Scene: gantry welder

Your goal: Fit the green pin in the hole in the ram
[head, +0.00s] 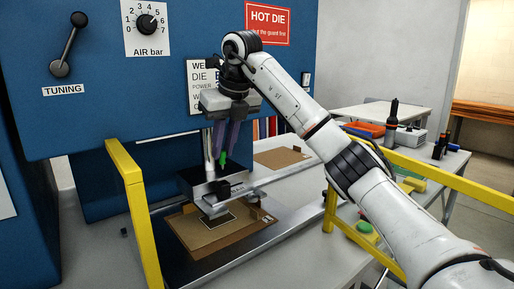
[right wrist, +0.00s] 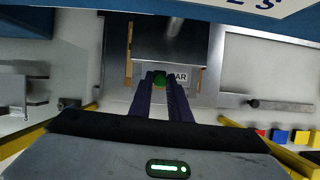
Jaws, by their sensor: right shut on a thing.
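My right gripper (head: 222,152) points down in front of the blue press, its purple fingers shut on the green pin (head: 223,162). The metal ram block (head: 203,182) stands just below the gripper, above the fixture. The pin appears to be above the block; whether it touches it I cannot tell. The hole is not clearly seen. My left gripper is not in view.
A brown board (head: 215,230) lies under the metal parts on the bench. Yellow guard rails (head: 130,190) stand on the left and right (head: 440,172). A second brown board (head: 280,157) lies behind. The blue press housing (head: 180,60) is close to the gripper.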

